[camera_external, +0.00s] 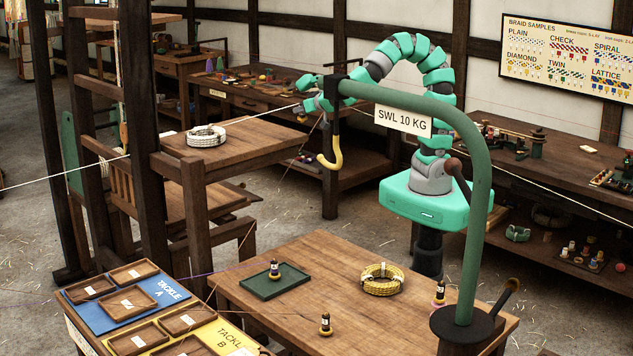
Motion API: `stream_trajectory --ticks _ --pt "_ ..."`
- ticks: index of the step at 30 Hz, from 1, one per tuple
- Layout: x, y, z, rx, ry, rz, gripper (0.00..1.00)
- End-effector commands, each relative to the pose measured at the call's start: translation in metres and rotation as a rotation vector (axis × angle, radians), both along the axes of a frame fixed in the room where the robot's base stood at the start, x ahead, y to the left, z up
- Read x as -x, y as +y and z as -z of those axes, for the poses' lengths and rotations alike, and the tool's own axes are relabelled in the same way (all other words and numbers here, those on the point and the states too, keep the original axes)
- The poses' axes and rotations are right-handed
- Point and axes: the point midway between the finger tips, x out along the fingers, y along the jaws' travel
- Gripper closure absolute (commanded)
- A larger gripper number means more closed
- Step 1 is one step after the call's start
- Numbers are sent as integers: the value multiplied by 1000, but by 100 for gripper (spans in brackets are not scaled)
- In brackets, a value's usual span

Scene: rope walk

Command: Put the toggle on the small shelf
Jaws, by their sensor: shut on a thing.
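My gripper (307,104) is at the end of my teal and grey arm, high up at the left of the green hoist post. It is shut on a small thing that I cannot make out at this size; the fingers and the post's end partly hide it. I cannot pick out the toggle for certain. A raised wooden shelf (255,146), which may be the small shelf, stands left of and below my gripper, with a white rope coil (206,136) on it. My gripper is apart from it.
The green hoist post (478,200) with its yellow hook (330,158) stands close to my arm. A thin white line (60,178) crosses the room near my gripper. The front table (330,270) holds a green tray (274,284), a yellow rope coil (382,279) and small bobbins (325,325).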

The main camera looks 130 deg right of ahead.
Motion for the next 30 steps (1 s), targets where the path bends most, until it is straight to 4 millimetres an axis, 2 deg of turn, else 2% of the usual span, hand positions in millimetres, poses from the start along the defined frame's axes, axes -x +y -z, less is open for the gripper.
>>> stream_trajectory --ticks 9,15,23,27,30 --pt "-32 -42 5 1 2 2 100" --pt "-47 -61 7 0 2 -1 100" --pt "-55 -73 10 1 2 0 100" --pt "-55 -71 34 -1 5 -1 100" --pt "-55 -71 43 0 5 -2 100"
